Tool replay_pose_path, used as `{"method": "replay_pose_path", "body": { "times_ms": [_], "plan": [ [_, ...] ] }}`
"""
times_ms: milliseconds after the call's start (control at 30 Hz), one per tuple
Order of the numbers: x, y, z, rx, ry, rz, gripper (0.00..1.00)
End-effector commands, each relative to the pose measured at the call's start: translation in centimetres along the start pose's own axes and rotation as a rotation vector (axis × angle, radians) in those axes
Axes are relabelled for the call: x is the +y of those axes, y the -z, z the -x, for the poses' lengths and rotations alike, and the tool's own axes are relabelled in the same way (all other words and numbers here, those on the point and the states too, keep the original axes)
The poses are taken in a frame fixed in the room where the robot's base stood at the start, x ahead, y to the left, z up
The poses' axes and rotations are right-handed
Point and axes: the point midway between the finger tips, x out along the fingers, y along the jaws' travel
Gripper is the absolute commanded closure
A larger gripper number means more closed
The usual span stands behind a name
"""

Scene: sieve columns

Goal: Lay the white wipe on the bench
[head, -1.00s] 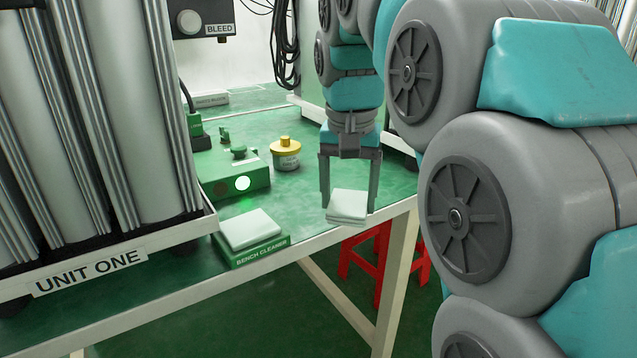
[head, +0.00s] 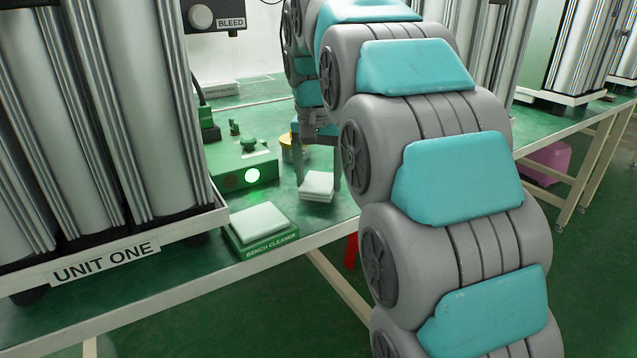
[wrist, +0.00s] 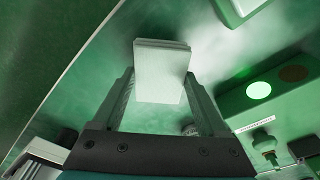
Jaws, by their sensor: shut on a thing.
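The white wipe (head: 316,186) is a folded pale pad between the two fingers of my gripper (head: 318,173). In the wrist view the wipe (wrist: 160,72) sits between the fingertips (wrist: 160,80), which are shut on it. It is over the green bench top (head: 345,212), inside the front edge. I cannot tell whether its underside touches the bench. A green holder labelled BENCH CLEANER (head: 270,247), with a similar white pad (head: 258,218) on top, stands left of my gripper.
A green box with a lit lamp (head: 235,175) and a yellow jar (head: 287,154), partly hidden by my arm, stand behind. The UNIT ONE rack (head: 140,258) fills the left. A red stool (head: 351,252) is below the bench edge.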

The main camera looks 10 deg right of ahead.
Motion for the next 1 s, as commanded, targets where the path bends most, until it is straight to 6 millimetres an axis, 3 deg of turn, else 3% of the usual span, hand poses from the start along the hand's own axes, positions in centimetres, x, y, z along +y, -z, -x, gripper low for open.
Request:
{"method": "replay_pose_path", "body": {
  "times_ms": [200,567,600,800,1000],
  "plan": [
    [0.0,-0.3,-1.8,0.0,0.0,0.0,0.76],
    [0.0,-0.3,-2.2,0.001,0.001,0.0,0.76],
    [0.0,-0.2,-2.1,0.002,0.001,0.0,0.2],
    [0.0,-0.2,-2.0,0.002,0.001,0.0,0.0],
    [0.0,-0.2,-2.0,0.002,0.001,0.0,0.0]
  ]
}}
